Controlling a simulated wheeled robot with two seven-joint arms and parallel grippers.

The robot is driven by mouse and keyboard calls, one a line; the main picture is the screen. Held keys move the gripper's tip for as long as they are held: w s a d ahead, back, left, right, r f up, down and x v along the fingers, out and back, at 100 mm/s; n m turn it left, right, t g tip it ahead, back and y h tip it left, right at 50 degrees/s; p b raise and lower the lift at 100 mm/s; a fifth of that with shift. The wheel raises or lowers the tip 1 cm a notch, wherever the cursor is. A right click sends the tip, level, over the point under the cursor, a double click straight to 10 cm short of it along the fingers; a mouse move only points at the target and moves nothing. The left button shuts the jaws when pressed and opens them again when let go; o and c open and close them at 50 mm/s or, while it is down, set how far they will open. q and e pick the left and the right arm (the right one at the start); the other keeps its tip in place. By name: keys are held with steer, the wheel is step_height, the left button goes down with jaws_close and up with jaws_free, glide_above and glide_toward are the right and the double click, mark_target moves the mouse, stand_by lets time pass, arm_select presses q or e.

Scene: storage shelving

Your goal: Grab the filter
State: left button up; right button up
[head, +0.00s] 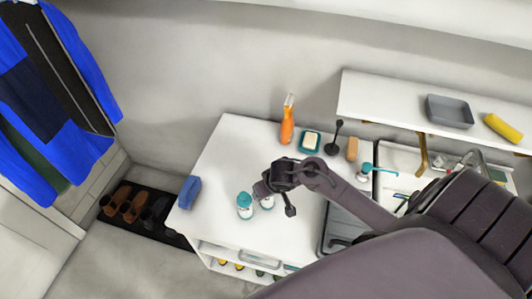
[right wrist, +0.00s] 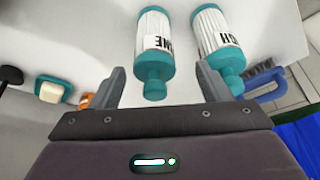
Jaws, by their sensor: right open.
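Two white ribbed filters with teal caps stand side by side on the white counter. In the right wrist view one filter (right wrist: 153,50) lies ahead between my fingers, and the other filter (right wrist: 217,38) is beyond the right-hand finger. In the head view one filter (head: 244,206) shows left of my right gripper (head: 265,188); the other (head: 267,202) is partly hidden by it. My right gripper is open and empty, with its fingertips (right wrist: 158,80) near the nearer filter's cap. Whether they touch it I cannot tell. My left gripper is not in view.
A blue brush (head: 189,192) lies at the counter's left edge. An orange spray bottle (head: 288,120), a soap dish (head: 310,142) and a black-handled tool (head: 335,138) stand at the back. A wall shelf (head: 385,100) overhangs the right side. The counter's left-back area is clear.

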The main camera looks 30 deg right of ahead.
steer(key=x, duration=0.3)
steer(key=shift+w+d+f, duration=0.15)
steer(key=shift+w+d, duration=0.1)
steer(key=shift+d, duration=0.15)
steer(key=shift+x, duration=0.9)
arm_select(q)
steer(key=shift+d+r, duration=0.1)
arm_select(e)
steer(key=c, duration=1.1)
